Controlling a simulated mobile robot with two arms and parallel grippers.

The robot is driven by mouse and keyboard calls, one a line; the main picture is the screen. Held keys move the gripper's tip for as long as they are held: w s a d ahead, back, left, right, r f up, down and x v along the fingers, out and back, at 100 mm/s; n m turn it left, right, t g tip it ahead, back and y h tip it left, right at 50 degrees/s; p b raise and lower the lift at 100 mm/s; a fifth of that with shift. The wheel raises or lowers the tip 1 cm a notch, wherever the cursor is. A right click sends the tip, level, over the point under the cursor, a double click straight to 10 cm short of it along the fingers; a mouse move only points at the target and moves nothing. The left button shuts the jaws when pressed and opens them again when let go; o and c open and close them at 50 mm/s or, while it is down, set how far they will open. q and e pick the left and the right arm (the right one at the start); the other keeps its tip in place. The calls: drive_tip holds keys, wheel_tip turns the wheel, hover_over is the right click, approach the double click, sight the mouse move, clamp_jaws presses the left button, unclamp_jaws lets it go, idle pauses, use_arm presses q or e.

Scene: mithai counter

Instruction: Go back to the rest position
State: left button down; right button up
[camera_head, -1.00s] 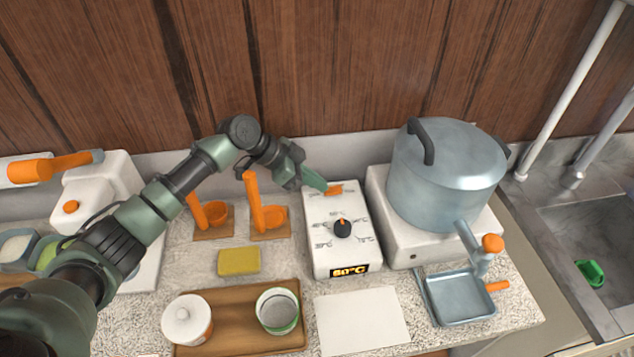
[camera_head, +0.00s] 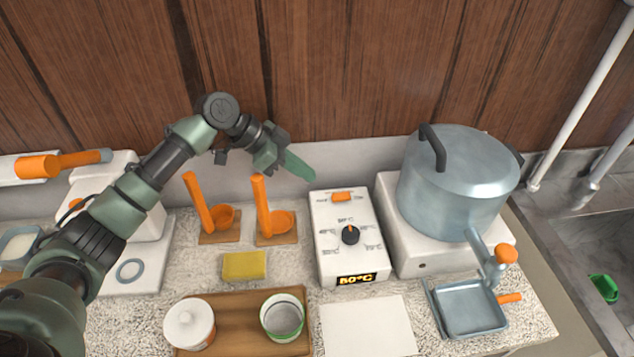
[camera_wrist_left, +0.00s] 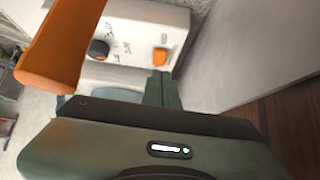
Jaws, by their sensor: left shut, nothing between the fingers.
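My left gripper (camera_head: 300,167) is shut and empty. In the head view it hangs in the air above the back of the counter, up and left of the white control box (camera_head: 343,235). It is apart from the box. In the left wrist view the shut fingers (camera_wrist_left: 160,90) point toward the box, whose orange switch (camera_wrist_left: 160,60) and knob (camera_wrist_left: 98,49) show. My right gripper is not in view.
Two orange ladles (camera_head: 200,205) (camera_head: 263,206) stand on wooden bases below my gripper. A large pot (camera_head: 455,185) stands on the right. A yellow sponge (camera_head: 244,265), a wooden tray (camera_head: 236,335) with a lidded pot and a tin, and a metal pan (camera_head: 468,308) lie in front.

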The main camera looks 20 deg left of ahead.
use_arm(q)
drive_tip(key=shift+s+a+r, duration=0.15)
drive_tip(key=shift+a+r, duration=0.1)
drive_tip(key=shift+r, duration=0.15)
